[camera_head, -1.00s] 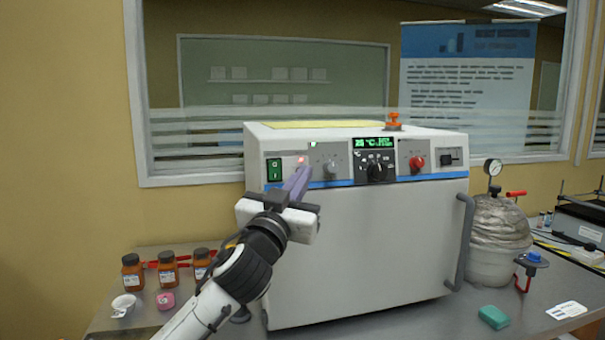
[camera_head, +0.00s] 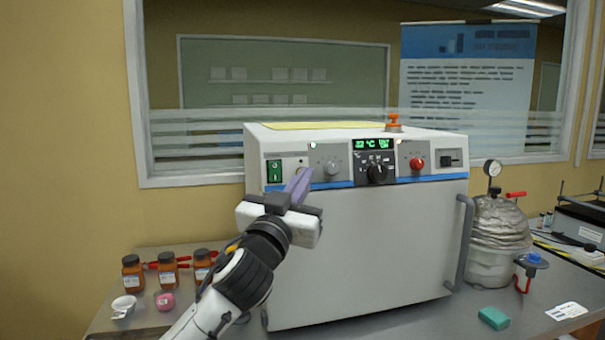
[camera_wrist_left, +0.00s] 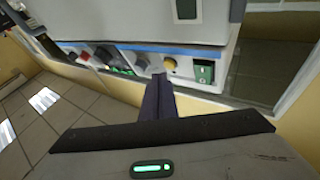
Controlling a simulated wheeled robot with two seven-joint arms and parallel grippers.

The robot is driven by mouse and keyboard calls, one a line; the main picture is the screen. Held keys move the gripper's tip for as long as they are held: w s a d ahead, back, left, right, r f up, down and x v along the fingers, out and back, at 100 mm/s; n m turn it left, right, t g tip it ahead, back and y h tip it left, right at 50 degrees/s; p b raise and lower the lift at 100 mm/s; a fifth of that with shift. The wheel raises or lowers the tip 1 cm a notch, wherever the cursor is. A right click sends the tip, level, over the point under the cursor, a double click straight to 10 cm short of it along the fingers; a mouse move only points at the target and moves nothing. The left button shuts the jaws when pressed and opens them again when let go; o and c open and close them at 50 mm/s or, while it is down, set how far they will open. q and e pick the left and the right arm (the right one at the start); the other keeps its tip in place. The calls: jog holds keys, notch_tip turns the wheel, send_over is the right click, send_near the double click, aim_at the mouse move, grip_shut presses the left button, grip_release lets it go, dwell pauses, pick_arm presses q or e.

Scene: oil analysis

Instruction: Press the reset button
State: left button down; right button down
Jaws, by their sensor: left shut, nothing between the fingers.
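The white oven-like machine (camera_head: 370,240) has a control panel along its upper front. My left gripper (camera_head: 302,176) is shut and empty, its purple-grey fingertips at the panel between the green switch (camera_head: 274,171) and the grey knob (camera_head: 331,168). In the left wrist view the fingertips (camera_wrist_left: 159,80) reach a round yellowish part (camera_wrist_left: 170,65) beside the green switch (camera_wrist_left: 203,73). I cannot tell whether they touch it, and no reset label is readable. A small dark spot (camera_head: 301,162) shows just above the fingertips. My right gripper is not in view.
The panel also has a display (camera_head: 372,143), a black dial (camera_head: 377,173) and a red knob (camera_head: 417,163). A grey door handle (camera_head: 464,240) stands out at right. Orange-brown bottles (camera_head: 167,270) stand at left. A wrapped vessel with a gauge (camera_head: 492,168) stands at right.

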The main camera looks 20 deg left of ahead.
pick_arm(q)
jog(key=shift+s+d+r+p, duration=0.2)
jog(key=shift+s+d, duration=0.25)
jog(key=shift+s, duration=0.25)
jog(key=shift+s+d+r+p, duration=0.15)
jog(key=shift+s+d+p, duration=0.05)
jog(key=shift+s+d, duration=0.4)
jog(key=shift+s+d+r+p, duration=0.2)
jog(key=shift+s+d, duration=0.15)
jog(key=shift+s, duration=0.4)
